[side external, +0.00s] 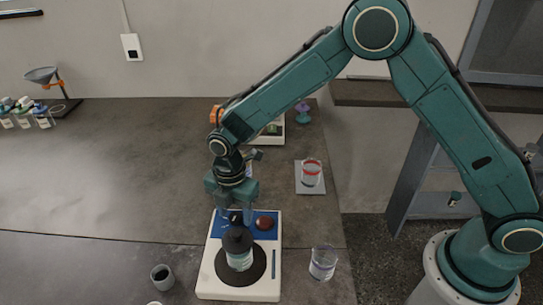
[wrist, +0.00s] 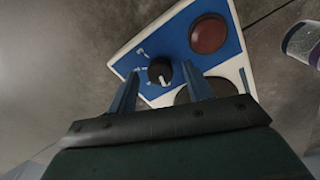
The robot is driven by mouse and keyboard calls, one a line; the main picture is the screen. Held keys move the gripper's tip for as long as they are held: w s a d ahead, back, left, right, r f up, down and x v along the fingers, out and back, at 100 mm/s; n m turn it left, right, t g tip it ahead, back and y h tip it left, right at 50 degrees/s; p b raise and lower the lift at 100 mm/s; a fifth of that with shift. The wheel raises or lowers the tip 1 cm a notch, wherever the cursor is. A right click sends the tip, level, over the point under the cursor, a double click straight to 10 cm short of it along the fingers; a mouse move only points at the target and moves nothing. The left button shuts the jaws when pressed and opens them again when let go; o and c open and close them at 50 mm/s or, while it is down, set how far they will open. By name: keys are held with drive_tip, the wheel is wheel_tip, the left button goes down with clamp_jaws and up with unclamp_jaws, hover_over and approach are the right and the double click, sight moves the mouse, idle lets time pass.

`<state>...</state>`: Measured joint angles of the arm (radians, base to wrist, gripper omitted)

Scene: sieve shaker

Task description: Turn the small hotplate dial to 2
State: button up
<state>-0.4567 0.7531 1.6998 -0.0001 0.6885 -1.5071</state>
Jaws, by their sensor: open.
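The small hotplate (side external: 207,283) is a white unit with a blue panel and a dark round plate; its panel also shows in the wrist view (wrist: 165,42). A black dial (wrist: 159,70) with a white pointer mark sits on the panel, with small white marks beside it that I cannot read. My gripper (wrist: 160,78) is open and points down at the panel. Its two blue fingers stand on either side of the dial in the wrist view; I cannot tell whether they touch it. In the side view my gripper (side external: 235,208) is over the back of the hotplate.
A dark-capped bottle (side external: 239,257) stands on the hotplate's round plate, close to my gripper. A red-brown round button (side external: 264,223) is beside the dial. Glass beakers (side external: 323,264) and a grey cup (side external: 162,276) stand nearby.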

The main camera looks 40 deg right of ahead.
drive_tip(key=shift+f, duration=0.2)
drive_tip(key=c, duration=1)
drive_tip(key=shift+o, duration=0.2)
